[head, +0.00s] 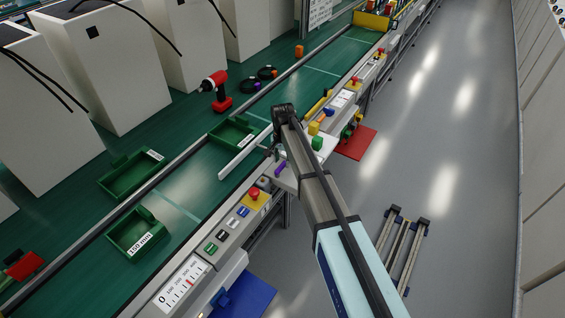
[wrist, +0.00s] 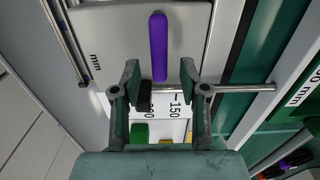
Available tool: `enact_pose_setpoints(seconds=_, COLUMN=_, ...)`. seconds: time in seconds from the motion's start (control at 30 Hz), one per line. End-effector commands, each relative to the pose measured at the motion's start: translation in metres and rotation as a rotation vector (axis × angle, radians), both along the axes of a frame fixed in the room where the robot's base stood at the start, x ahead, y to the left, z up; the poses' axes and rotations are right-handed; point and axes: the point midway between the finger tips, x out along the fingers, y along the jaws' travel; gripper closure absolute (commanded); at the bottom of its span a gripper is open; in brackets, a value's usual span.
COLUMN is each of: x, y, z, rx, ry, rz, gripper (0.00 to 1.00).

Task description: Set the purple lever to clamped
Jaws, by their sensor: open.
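The purple lever (wrist: 158,48) stands out as a long upright bar on a pale grey panel (wrist: 115,25) in the wrist view. In the head view a small part of the purple lever (head: 280,168) shows beside my arm. My gripper (wrist: 158,85) is open and empty. Its two fingers lie to the left and right of the lever's lower end in the picture; I cannot tell how far above the panel they are. In the head view my gripper is mostly hidden by my arm. No clamped marking can be read in either view.
A metal rod (wrist: 235,88) crosses near the fingers. A dark block (wrist: 143,95) and a 150 mark lie by them. Red button (head: 254,194), coloured switches and a scale line the near edge. Green trays (head: 130,176) and a red drill (head: 217,88) sit on the bench.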

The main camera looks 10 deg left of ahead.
Motion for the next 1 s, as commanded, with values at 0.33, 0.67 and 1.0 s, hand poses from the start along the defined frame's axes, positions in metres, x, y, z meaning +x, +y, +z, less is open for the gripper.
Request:
enact_pose_setpoints(seconds=0.33, x=0.0, y=0.0, z=0.067, rx=0.001, ry=-0.003, rz=0.001, gripper=0.56)
enact_pose_setpoints(seconds=0.67, x=0.0, y=0.0, z=0.101, rx=0.0, ry=0.0, rz=0.001, gripper=0.56)
enact_pose_setpoints(seconds=1.0, x=0.0, y=0.0, z=0.103, rx=0.0, ry=0.0, rz=0.001, gripper=0.56)
